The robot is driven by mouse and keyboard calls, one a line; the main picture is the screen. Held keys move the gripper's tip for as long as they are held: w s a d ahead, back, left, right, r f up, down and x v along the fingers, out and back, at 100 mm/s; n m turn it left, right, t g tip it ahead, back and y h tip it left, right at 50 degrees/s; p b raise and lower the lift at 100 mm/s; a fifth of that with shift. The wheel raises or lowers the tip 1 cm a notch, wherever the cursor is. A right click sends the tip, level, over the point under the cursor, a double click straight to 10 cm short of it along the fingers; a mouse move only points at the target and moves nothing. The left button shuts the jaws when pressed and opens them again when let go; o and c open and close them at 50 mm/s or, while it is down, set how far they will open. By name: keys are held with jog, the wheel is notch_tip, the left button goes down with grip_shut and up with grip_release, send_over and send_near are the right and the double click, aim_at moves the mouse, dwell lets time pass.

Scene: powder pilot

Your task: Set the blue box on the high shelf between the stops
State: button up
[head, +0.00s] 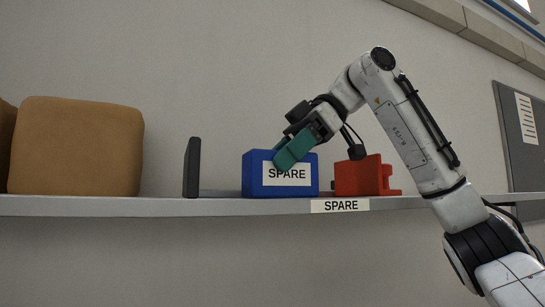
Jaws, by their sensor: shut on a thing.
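The blue box (256,182) has a white label reading SPARE on its front. It is upright at the level of the shelf (240,207); its lower edge meets the shelf's front edge in the picture, so I cannot tell if it rests there. My gripper (287,160), with green fingers, comes from the upper right and is shut on the box's top part. One dark upright stop (192,168) stands left of the box, with a gap between. I cannot make out a second stop on the right.
A red block (361,177) with a notched right side stands close to the right of the box. A large brown rounded block (80,147) stands at the left. A SPARE tag (340,206) is on the shelf edge. A grey panel (518,136) is on the right wall.

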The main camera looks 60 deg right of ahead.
jog(key=o, duration=1.2)
jog(key=shift+v, duration=3.7)
